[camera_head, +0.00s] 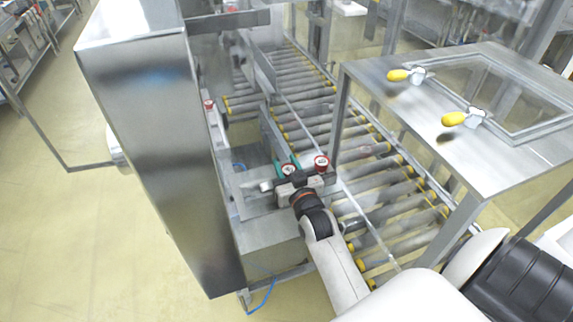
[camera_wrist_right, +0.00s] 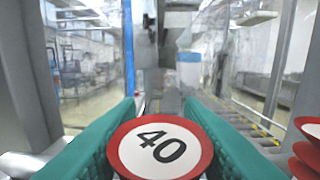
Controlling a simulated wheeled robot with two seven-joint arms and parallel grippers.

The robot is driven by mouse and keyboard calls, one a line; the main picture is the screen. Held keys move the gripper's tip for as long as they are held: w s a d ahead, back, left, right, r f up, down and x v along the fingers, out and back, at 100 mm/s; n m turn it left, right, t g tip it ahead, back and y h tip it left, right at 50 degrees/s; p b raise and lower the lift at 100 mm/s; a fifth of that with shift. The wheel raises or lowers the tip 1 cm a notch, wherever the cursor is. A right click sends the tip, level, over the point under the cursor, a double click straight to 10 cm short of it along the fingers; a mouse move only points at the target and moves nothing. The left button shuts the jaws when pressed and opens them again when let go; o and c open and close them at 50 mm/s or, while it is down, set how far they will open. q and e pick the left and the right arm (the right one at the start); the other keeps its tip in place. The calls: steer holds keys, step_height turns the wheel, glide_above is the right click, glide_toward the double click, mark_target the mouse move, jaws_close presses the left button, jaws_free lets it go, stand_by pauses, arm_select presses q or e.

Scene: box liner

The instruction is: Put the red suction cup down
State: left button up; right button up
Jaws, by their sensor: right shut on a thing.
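The red suction cup (camera_wrist_right: 160,150) has a red rim and a white disc marked 40. It sits between the two teal fingers of my right gripper (camera_head: 288,163), which is shut on it. The same cup shows in the head view (camera_head: 289,170), over the metal ledge beside the roller conveyor. Its underside is hidden, so I cannot tell whether it touches anything below. A second red-rimmed cup (camera_head: 321,162) is just right of the gripper, and red parts (camera_wrist_right: 308,133) show at the wrist view's right edge. My left gripper is not in view.
A tall steel cabinet (camera_head: 150,130) stands close on the left. The roller conveyor (camera_head: 390,190) runs on the right, under a steel frame with a windowed top (camera_head: 385,100) and yellow-handled clamps. A smaller red-topped part (camera_head: 208,104) is farther back by the cabinet.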

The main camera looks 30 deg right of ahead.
steer(key=shift+f, duration=0.2)
steer(key=o, duration=1)
steer(key=shift+r, duration=0.1)
steer(key=shift+r, duration=0.3)
steer(key=shift+s+a+f, duration=0.1)
steer(key=shift+s+f, duration=0.05)
steer(key=shift+s, duration=0.2)
steer(key=shift+b+v, duration=1.2)
steer(key=shift+v, duration=4.45)
